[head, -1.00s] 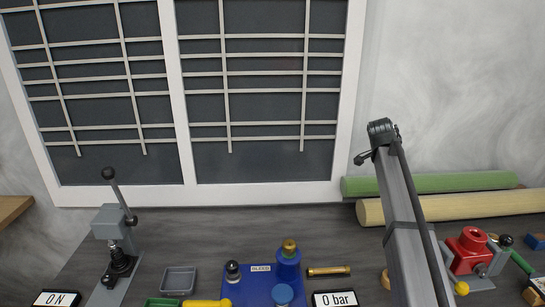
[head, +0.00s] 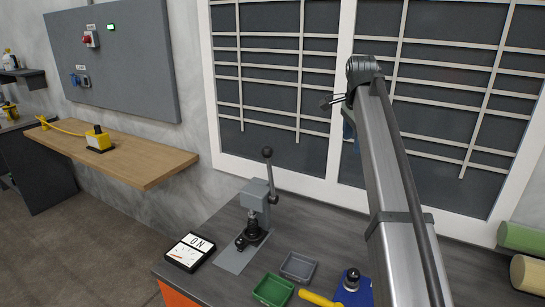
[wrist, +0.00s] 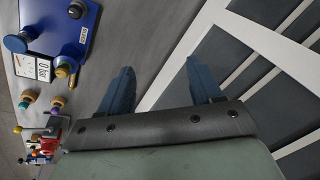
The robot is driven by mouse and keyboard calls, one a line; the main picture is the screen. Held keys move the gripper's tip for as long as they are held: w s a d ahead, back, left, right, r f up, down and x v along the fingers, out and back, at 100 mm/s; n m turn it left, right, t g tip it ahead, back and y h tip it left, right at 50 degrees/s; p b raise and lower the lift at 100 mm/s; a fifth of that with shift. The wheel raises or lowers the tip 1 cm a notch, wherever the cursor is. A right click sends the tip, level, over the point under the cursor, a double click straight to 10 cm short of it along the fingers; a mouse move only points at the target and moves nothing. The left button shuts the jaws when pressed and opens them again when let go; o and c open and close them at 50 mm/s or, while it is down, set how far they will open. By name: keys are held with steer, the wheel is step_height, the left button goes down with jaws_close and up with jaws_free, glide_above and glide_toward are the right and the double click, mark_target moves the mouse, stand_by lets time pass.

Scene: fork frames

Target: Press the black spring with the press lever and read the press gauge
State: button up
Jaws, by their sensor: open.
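The grey press (head: 257,198) stands at the left end of the bench. Its press lever (head: 268,166) points up and ends in a black knob. A dark part, seemingly the black spring (head: 252,232), sits under the press head; its coils are too small to make out. The press gauge (head: 190,252) lies to the left of the press and its display reads 0 N. My gripper (wrist: 160,76) is open with two blue fingers and nothing between them. In the head view my arm mostly hides it, well to the right of the lever and apart from it.
A green tray (head: 272,290) and a grey tray (head: 298,267) lie right of the press. A yellow-handled tool (head: 318,299) lies near them. A wooden shelf (head: 150,163) juts out at left. The wrist view shows a blue plate (wrist: 82,32) and a 0 bar gauge (wrist: 42,68).

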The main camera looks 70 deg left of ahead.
mark_target(268, 156)
steer(key=s+a+r+n+g, duration=0.1)
steer(key=s+a+r, duration=0.1)
steer(key=s, duration=0.6)
steer(key=s+a+r+n, duration=0.1)
steer(key=s+a+r, duration=0.1)
steer(key=s, duration=0.5)
steer(key=s+a+r+n+g, duration=0.1)
steer(key=s+a+r, duration=0.15)
steer(key=s, duration=0.55)
steer(key=f, duration=0.4)
steer(key=a+f, duration=0.1)
steer(key=f, duration=0.4)
steer(key=a+f, duration=0.1)
steer(key=f, duration=0.3)
steer(key=shift+f, duration=0.15)
steer(key=shift+c, duration=0.2)
jaws_close()
